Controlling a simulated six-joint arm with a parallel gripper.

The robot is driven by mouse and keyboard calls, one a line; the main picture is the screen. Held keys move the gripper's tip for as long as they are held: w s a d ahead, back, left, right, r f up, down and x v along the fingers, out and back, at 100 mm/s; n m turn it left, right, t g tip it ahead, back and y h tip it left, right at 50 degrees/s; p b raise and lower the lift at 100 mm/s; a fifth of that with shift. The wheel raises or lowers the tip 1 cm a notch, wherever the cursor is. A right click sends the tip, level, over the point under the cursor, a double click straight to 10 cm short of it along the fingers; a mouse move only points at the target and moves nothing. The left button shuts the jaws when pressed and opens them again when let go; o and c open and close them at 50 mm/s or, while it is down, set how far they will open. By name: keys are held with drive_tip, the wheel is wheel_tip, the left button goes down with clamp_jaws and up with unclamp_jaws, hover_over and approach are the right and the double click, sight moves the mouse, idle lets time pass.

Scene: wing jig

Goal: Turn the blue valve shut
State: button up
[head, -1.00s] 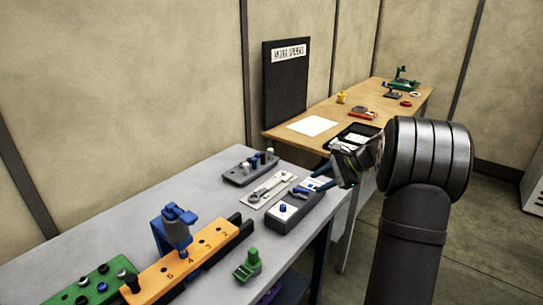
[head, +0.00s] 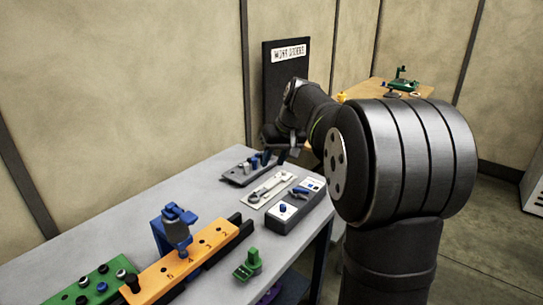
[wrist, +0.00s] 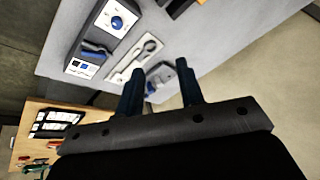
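A dark grey box (head: 300,218) stands near the right edge of the grey bench. Its white panel carries a round blue knob (head: 283,208), also clear in the wrist view (wrist: 117,22). Beside it on the same box is a blue lever-like handle (head: 300,192), which shows in the wrist view (wrist: 97,50). I cannot tell which of the two is the valve. My gripper (head: 285,148) is above the far end of the bench, beyond the box. In the wrist view its two dark blue fingers (wrist: 158,75) are apart, with nothing held between them.
A light plate with a wrench (head: 267,190) lies beside the box. A grey block with pegs (head: 247,172) is beneath my gripper. An orange numbered rail (head: 190,262), a blue clamp (head: 175,230) and a green part (head: 248,264) stand nearer. A wooden table (wrist: 40,108) lies beyond.

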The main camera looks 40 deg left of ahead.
drive_tip(key=shift+s+a+r+n, duration=0.25)
drive_tip(key=shift+s+r+n, duration=0.2)
drive_tip(key=shift+n, duration=0.15)
drive_tip(key=shift+w, duration=0.1)
drive_tip(key=m+g+y, duration=0.6)
drive_tip(key=m+y, duration=0.7)
drive_tip(key=m, duration=1.5)
approach(301, 190)
drive_tip(key=x, duration=1)
drive_tip(key=shift+w+f, duration=0.1)
drive_tip(key=shift+w, duration=0.1)
